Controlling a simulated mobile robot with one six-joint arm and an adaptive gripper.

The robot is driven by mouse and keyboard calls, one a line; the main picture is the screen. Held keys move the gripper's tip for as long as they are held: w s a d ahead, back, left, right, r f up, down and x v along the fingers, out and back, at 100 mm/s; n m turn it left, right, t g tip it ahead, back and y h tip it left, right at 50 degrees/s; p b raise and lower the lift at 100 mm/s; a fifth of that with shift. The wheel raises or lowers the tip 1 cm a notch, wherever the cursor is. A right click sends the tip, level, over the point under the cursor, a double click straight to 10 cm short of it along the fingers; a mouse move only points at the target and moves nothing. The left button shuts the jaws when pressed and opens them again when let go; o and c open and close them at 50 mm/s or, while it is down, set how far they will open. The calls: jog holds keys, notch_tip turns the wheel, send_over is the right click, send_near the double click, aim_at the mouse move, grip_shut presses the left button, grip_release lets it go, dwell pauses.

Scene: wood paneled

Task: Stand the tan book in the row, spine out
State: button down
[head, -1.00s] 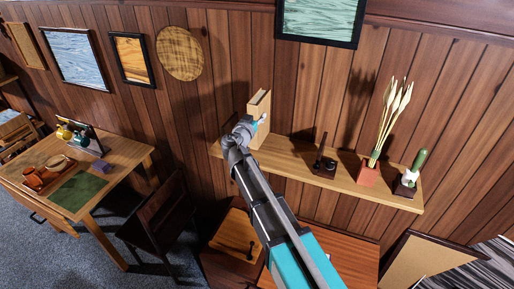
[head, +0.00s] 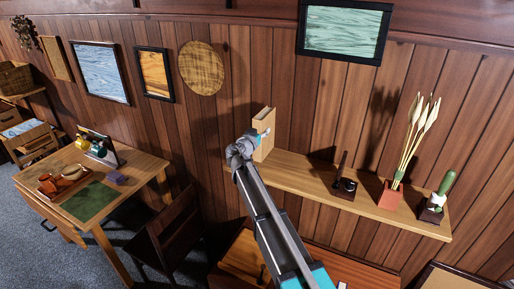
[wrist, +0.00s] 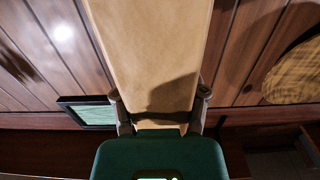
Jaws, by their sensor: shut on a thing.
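The tan book (head: 266,121) stands upright at the left end of the wooden shelf (head: 318,185) in the head view, its pale page edges showing on top. My gripper (head: 259,138) is shut on it. The wrist view shows the book's broad tan cover (wrist: 150,50) between my two fingers (wrist: 160,108). My arm hides the foot of the book, so I cannot tell whether it touches the shelf. No other book of a row is clearly visible. I cannot make out the spine.
Bare shelf lies between book and pen stand. A chair (head: 172,235) and a desk (head: 130,178) are at left.

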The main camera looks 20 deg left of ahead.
jog(key=shift+w+a+f+b, duration=0.35)
jog(key=shift+f+b, duration=0.1)
jog(key=shift+f, duration=0.15)
jog(key=shift+w+a+f+b, duration=0.3)
jog(key=shift+a+f+b, duration=0.1)
jog(key=shift+f+b, duration=0.15)
jog(key=shift+w+a+f+b, duration=0.3)
jog(key=shift+a+f+b, duration=0.1)
jog(key=shift+f, duration=0.35)
jog(key=shift+w+a+f+b, duration=0.15)
jog(key=shift+f+b, duration=0.8)
jog(key=shift+b, duration=0.05)
jog(key=shift+w+a+f+b, duration=0.1)
jog(key=shift+f+b, duration=0.85)
jog(key=shift+b, duration=0.05)
grip_release()
jog(key=s, duration=1.2)
jog(key=shift+a, duration=0.45)
